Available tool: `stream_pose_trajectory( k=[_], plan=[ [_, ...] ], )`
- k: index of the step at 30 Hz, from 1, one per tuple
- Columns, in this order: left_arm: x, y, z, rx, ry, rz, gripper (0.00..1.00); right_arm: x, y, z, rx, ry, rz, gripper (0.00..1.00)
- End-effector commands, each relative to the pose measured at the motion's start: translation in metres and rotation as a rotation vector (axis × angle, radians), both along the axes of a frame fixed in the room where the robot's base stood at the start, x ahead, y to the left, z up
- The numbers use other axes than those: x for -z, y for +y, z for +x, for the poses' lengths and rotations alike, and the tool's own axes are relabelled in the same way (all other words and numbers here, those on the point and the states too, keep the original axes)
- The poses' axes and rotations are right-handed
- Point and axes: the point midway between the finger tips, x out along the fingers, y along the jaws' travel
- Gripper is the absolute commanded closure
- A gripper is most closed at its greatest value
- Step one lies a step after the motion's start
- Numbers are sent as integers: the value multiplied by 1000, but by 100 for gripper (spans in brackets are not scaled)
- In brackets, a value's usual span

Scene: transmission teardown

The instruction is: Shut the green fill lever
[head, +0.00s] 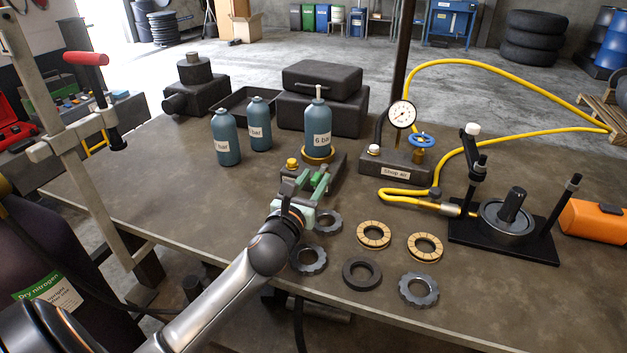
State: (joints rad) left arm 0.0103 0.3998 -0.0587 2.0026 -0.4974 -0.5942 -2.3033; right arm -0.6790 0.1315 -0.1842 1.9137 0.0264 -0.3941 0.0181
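A bottle labelled 6 bar (317,122) stands upright in a brass ring (318,155) on a dark fill stand (332,181). The bright green fill lever (319,181) is at the front of this stand, below the bottle, and is partly covered. My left gripper (306,184) is right at the lever, with its pale grey-green fingers around or just in front of it. Whether the fingers touch the lever or are closed on it is too small to tell. My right gripper is not in view.
Two more blue bottles (227,138) stand left of the stand. A gauge block (397,168) labelled Shop air, with a blue valve and yellow hose, stands to the right. Several rings and toothed discs (362,273) lie in front. A black press fixture (504,230) is farther right.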

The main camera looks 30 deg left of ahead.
Motion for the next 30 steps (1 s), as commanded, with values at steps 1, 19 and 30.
stream_pose_trajectory(
  k=[1,19,30],
  plan=[
    [0,0,0,0,0,0,64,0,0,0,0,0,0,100],
    [0,0,0,0,0,0,100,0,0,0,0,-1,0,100],
    [0,0,0,0,0,0,100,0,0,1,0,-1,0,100]
  ],
)
